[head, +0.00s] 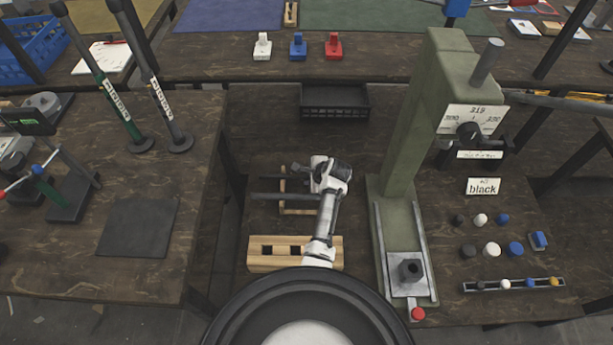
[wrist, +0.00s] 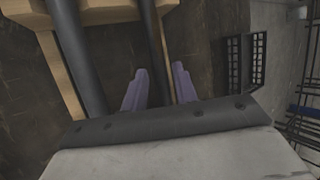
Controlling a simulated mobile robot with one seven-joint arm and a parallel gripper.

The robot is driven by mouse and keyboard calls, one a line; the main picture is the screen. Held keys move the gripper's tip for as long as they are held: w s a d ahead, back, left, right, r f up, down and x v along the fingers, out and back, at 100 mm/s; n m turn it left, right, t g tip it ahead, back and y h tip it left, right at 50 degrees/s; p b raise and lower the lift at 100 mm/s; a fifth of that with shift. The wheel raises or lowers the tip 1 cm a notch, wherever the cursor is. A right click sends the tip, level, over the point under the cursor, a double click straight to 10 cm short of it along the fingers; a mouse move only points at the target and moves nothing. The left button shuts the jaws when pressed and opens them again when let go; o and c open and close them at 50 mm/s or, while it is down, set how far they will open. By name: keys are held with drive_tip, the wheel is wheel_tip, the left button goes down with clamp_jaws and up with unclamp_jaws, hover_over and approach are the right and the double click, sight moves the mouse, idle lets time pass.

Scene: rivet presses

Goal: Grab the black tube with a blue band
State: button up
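Two dark tubes lie side by side on a wooden rack (head: 299,211) on the middle table. The nearer tube (head: 270,196) and the farther tube (head: 265,175) run partly under my arm in the head view. In the wrist view a thicker-looking dark tube (wrist: 80,60) is at left and a second dark tube (wrist: 152,45) is in the middle. I make out no blue band on either. My gripper (wrist: 158,82) is open. Its two purple fingers appear on either side of the second tube; whether they touch it, I cannot tell. My arm hides the fingertips in the head view.
A wooden block with square holes (head: 262,265) sits in front of the rack. A green press (head: 398,150) stands close on the right. A black crate (head: 335,101) lies behind. Two labelled poles (head: 116,100) stand on the left table. Knobs (head: 491,249) lie at right.

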clamp_jaws()
drive_tip(key=shift+r, duration=0.15)
